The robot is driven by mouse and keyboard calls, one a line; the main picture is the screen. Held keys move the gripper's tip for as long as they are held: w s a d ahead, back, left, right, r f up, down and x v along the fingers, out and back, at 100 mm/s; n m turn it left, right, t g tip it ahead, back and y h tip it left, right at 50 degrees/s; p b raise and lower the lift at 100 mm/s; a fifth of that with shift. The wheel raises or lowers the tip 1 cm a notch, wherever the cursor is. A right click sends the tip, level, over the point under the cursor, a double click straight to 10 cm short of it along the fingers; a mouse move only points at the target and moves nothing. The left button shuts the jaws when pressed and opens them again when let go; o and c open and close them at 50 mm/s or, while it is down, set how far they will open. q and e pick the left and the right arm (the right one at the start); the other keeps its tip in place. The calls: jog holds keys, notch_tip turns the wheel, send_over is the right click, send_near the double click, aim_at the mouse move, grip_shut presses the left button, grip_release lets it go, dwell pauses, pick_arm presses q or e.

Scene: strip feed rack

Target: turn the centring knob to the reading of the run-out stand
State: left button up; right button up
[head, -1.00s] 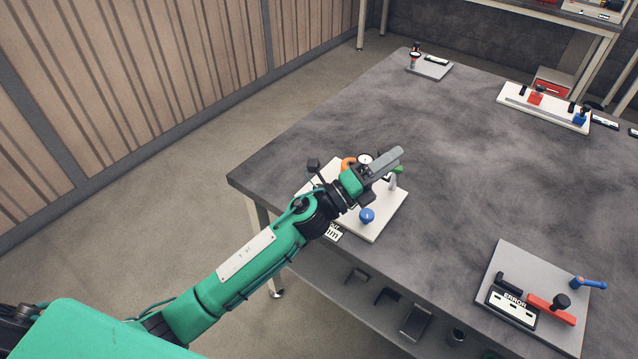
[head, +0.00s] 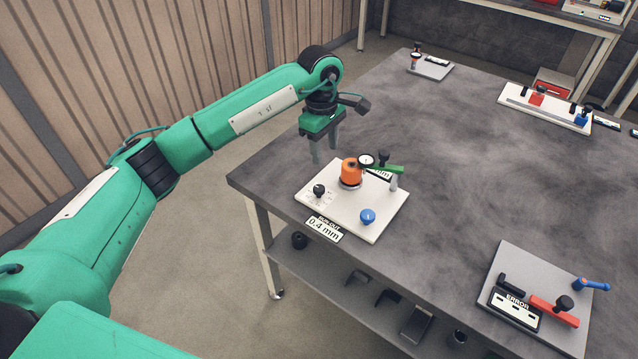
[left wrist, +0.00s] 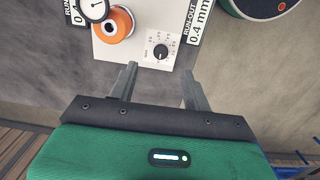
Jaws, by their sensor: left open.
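The run-out stand is a white plate (head: 345,222) near the table's left corner. It carries an orange cylinder (head: 351,172), a round dial gauge (head: 366,160), a green lever (head: 388,169) and a blue knob (head: 367,215). A front label (head: 323,228) reads RUN-OUT 0.4 mm. The black centring knob (head: 319,190) sits on a printed scale; it also shows in the left wrist view (left wrist: 161,52), its setting too small to read. My left gripper (head: 325,150) is open and empty, pointing down above the plate's left end, apart from the knob. My right gripper is not in view.
A grey plate (head: 498,262) at the right front holds an ERROR panel (head: 514,305), a red lever (head: 552,310) and a blue handle (head: 589,284). A white rail fixture (head: 545,107) and a small plate (head: 430,69) stand farther back. The table's middle is clear.

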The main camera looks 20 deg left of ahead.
aim_at(319, 188)
pick_arm(q)
jog(key=shift+y, duration=0.4)
jog(key=f+p, duration=0.1)
jog(key=f, duration=0.3)
jog(key=a+f+p, duration=0.1)
jog(key=f, duration=0.3)
jog(key=f+p, duration=0.1)
jog(key=f, duration=0.4)
jog(key=shift+w+a+f+p, duration=0.1)
jog(key=shift+w+a+p, duration=0.1)
jog(key=shift+p, duration=0.2)
jog(key=shift+c, duration=0.4)
jog(key=c, duration=0.9)
